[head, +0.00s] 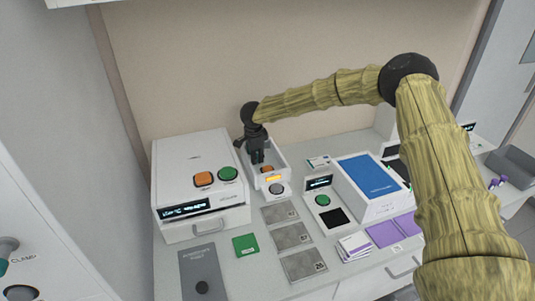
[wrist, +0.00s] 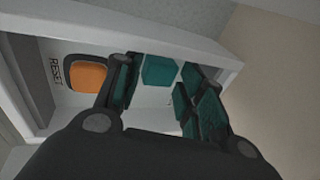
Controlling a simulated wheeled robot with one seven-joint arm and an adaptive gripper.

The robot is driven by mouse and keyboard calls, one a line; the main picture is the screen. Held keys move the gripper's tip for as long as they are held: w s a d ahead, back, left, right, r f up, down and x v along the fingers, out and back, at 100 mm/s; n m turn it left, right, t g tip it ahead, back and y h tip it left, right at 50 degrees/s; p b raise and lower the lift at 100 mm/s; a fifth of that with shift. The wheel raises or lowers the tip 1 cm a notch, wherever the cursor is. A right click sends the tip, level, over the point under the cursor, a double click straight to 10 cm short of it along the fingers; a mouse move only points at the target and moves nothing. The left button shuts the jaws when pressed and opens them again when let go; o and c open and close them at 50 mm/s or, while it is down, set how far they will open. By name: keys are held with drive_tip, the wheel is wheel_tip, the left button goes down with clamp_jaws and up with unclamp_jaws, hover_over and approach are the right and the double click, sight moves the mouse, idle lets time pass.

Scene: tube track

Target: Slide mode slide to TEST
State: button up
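My gripper (head: 256,157) points down over a small white open-topped unit (head: 279,158) at the back of the bench. In the wrist view its two dark, teal-padded fingers (wrist: 160,92) are apart. A small teal block (wrist: 160,70) shows between the fingertips; I cannot tell whether they touch it or whether it is a slide knob. An orange button (wrist: 87,77) marked RESET lies left of the fingers, and it also shows in the head view (head: 266,168). No slide marked TEST is legible in either view.
A white machine (head: 190,165) with orange and green buttons stands left of my gripper. A blue-topped box (head: 368,175) stands right. A CLAMP knob (head: 8,246) is far left.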

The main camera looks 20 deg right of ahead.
drive_tip(key=shift+s+a+f, duration=0.2)
drive_tip(key=shift+a, duration=0.15)
drive_tip(key=shift+w+a+r+p, duration=0.1)
drive_tip(key=shift+r+p, duration=0.4)
drive_tip(key=shift+r, duration=0.3)
drive_tip(key=shift+w+a+r+p, duration=0.1)
drive_tip(key=shift+a+r+p, duration=0.05)
drive_tip(key=shift+r+p, duration=0.5)
drive_tip(key=shift+w+a+r+p, duration=0.1)
drive_tip(key=shift+r+p, duration=0.3)
drive_tip(key=shift+r, duration=0.5)
drive_tip(key=shift+s+d+r+p, duration=0.1)
drive_tip(key=shift+r+p, duration=0.35)
drive_tip(key=shift+r, duration=0.25)
drive_tip(key=shift+s+d+r+p, duration=0.1)
drive_tip(key=shift+r+p, duration=0.3)
drive_tip(key=shift+r, duration=0.25)
drive_tip(key=shift+w+d, duration=0.1)
drive_tip(key=shift+d, duration=0.05)
drive_tip(key=shift+d, duration=0.1)
